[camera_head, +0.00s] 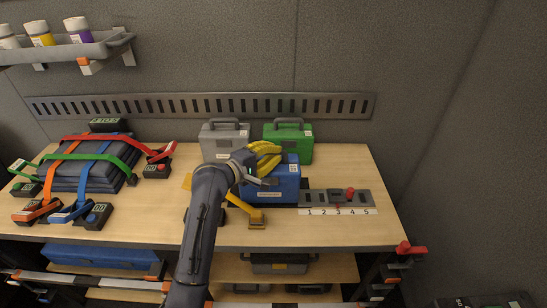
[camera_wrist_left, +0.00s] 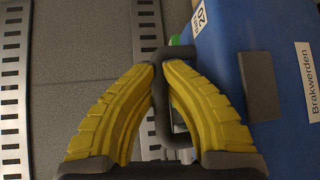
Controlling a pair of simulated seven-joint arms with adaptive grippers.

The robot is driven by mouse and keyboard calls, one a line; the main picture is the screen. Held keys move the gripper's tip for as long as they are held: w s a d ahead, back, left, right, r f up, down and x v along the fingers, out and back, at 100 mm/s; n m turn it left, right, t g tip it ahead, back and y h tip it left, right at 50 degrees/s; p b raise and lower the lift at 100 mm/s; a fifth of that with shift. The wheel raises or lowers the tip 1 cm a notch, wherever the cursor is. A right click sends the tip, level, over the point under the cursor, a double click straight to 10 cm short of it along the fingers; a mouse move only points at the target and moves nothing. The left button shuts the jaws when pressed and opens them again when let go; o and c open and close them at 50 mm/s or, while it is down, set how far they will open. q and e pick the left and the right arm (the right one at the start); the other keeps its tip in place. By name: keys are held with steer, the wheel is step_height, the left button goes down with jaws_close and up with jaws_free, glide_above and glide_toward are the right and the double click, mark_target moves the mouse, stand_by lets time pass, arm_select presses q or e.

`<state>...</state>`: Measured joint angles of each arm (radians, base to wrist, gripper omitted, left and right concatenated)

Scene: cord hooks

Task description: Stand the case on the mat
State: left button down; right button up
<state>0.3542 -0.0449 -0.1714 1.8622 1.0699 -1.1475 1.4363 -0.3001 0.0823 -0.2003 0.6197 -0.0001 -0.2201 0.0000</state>
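A blue case (camera_head: 285,184) with a white label stands at the middle of the bench, and its blue side (camera_wrist_left: 262,60) with a grey handle (camera_wrist_left: 160,125) fills the right of the left wrist view. My left gripper (camera_head: 279,157) is at the top of this case. In the wrist view its yellow fingers (camera_wrist_left: 159,67) come together around the grey handle bar, with the bar between the tips. A grey case (camera_head: 222,140) and a green case (camera_head: 290,140) stand behind. I cannot make out a mat for certain; my arm hides part of the bench. My right gripper is out of view.
A yellow strap piece (camera_head: 250,215) lies by my forearm. A grey plate with a red knob (camera_head: 350,193) and a numbered strip (camera_head: 338,211) are right of the blue case. A strapped dark stack (camera_head: 85,170) fills the left. The bench's right end (camera_head: 365,165) is clear.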

arm_select(q)
steer(key=shift+f, duration=0.9)
steer(key=c, duration=2)
jaws_free()
steer(key=shift+f, duration=0.15)
steer(key=o, duration=0.5)
steer(key=shift+c, duration=0.2)
steer(key=v, duration=1.2)
